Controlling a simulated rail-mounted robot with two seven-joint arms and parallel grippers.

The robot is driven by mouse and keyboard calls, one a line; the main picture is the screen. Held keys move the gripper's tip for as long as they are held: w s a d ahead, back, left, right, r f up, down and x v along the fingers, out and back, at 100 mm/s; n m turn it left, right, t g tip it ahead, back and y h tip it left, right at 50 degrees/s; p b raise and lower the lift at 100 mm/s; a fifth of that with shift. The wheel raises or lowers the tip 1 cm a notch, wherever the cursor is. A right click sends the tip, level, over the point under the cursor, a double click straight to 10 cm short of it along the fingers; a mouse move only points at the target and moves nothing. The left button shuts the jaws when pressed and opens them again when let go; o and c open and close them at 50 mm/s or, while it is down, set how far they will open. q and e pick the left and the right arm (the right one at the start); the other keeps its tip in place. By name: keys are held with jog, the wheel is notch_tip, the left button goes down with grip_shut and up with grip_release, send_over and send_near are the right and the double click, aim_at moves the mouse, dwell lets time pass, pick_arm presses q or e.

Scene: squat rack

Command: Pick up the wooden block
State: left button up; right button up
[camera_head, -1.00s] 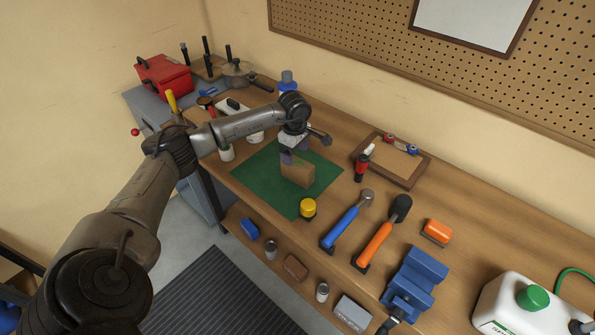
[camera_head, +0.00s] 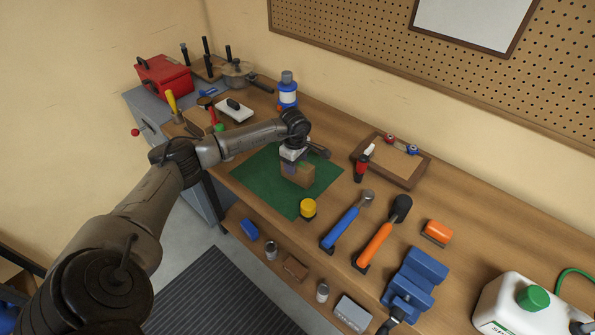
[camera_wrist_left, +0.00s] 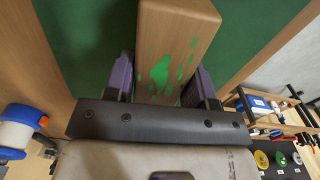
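The wooden block (camera_head: 303,177) stands on the green mat (camera_head: 262,182) on the workbench. In the left wrist view the block (camera_wrist_left: 176,45) rises between my fingers and has green paint marks on its near face. My left gripper (camera_head: 291,168) is lowered over the block, its purple-grey fingers on either side of it. In the left wrist view the left gripper (camera_wrist_left: 160,85) looks open around the block, its fingers very close to the sides. Whether they touch is hard to see. My right gripper is not in view.
A yellow-capped jar (camera_head: 308,208) stands at the mat's front corner. A blue-handled hammer (camera_head: 346,222), an orange-handled mallet (camera_head: 378,238) and a blue vise (camera_head: 416,278) are to the right. A blue-and-white bottle (camera_head: 288,92) is behind, and a wooden tray (camera_head: 424,167) is at back right.

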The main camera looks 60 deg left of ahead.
pick_arm(q)
jog(key=c, duration=0.6)
jog(key=shift+r, duration=0.1)
